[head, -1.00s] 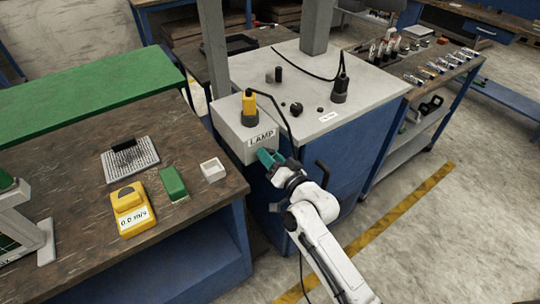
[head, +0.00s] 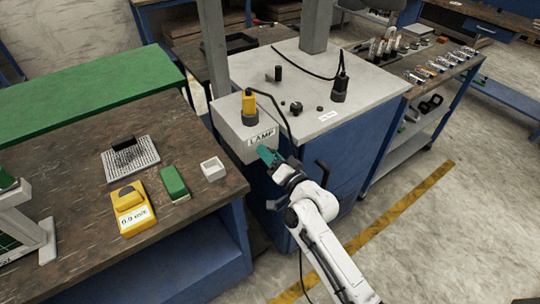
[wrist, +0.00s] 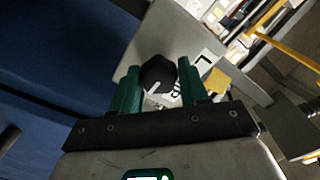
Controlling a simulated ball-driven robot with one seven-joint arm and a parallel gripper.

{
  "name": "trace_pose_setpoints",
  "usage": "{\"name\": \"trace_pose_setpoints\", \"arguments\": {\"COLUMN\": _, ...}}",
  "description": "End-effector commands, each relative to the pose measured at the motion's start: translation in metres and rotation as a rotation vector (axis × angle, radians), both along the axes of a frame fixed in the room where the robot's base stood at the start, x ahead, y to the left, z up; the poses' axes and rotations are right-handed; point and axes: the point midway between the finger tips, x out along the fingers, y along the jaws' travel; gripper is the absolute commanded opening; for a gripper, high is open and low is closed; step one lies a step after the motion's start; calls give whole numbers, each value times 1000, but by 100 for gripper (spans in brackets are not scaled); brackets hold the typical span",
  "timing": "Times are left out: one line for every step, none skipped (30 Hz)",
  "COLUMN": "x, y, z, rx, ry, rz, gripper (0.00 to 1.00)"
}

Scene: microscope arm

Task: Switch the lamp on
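The lamp box (head: 235,133) is a grey box with a LAMP label (head: 262,137) on its front face, fixed to the grey-topped cabinet. In the wrist view a round black knob (wrist: 157,72) with a white pointer line stands on the box's face; the label shows tilted beside it. My gripper (head: 268,154) has teal fingers at the front of the box, below the label. The head view hides the knob behind the fingers.
A yellow meter (head: 131,208) with a digital display lies on the wooden bench at left, near a green block (head: 173,182) and a small white tray (head: 213,169). A dark cabinet handle (head: 322,173) juts out beside my wrist.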

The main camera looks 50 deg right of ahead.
Motion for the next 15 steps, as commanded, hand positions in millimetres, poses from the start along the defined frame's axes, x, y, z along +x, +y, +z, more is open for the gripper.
{"name": "trace_pose_setpoints", "arguments": {"x": 0, "y": 0, "z": 0, "rx": -1, "ry": 0, "rz": 0, "gripper": 50}}
{"name": "trace_pose_setpoints", "arguments": {"x": 0, "y": 0, "z": 0, "rx": -1, "ry": 0, "rz": 0, "gripper": 52}}
{"name": "trace_pose_setpoints", "arguments": {"x": 0, "y": 0, "z": 0, "rx": -1, "ry": 2, "rz": 0, "gripper": 56}}
{"name": "trace_pose_setpoints", "arguments": {"x": 0, "y": 0, "z": 0, "rx": -1, "ry": 2, "rz": 0, "gripper": 59}}
{"name": "trace_pose_setpoints", "arguments": {"x": 0, "y": 0, "z": -1, "rx": -1, "ry": 2, "rz": 0, "gripper": 62}}
{"name": "trace_pose_setpoints", "arguments": {"x": 0, "y": 0, "z": -1, "rx": -1, "ry": 2, "rz": 0, "gripper": 64}}
{"name": "trace_pose_setpoints", "arguments": {"x": 0, "y": 0, "z": -1, "rx": -1, "ry": 3, "rz": 1, "gripper": 64}}
{"name": "trace_pose_setpoints", "arguments": {"x": 0, "y": 0, "z": -1, "rx": -1, "ry": 3, "rz": 1, "gripper": 64}}
{"name": "trace_pose_setpoints", "arguments": {"x": 0, "y": 0, "z": -1, "rx": -1, "ry": 3, "rz": 1, "gripper": 64}}
{"name": "trace_pose_setpoints", "arguments": {"x": 0, "y": 0, "z": -1, "rx": -1, "ry": 3, "rz": 1, "gripper": 64}}
{"name": "trace_pose_setpoints", "arguments": {"x": 0, "y": 0, "z": -1, "rx": -1, "ry": 3, "rz": 0, "gripper": 64}}
{"name": "trace_pose_setpoints", "arguments": {"x": 0, "y": 0, "z": -1, "rx": -1, "ry": 4, "rz": 1, "gripper": 64}}
{"name": "trace_pose_setpoints", "arguments": {"x": -1, "y": 0, "z": -1, "rx": -1, "ry": 4, "rz": 1, "gripper": 64}}
{"name": "trace_pose_setpoints", "arguments": {"x": -2, "y": 1, "z": -2, "rx": -1, "ry": 4, "rz": 1, "gripper": 64}}
{"name": "trace_pose_setpoints", "arguments": {"x": -4, "y": 1, "z": -2, "rx": -2, "ry": 5, "rz": 0, "gripper": 64}}
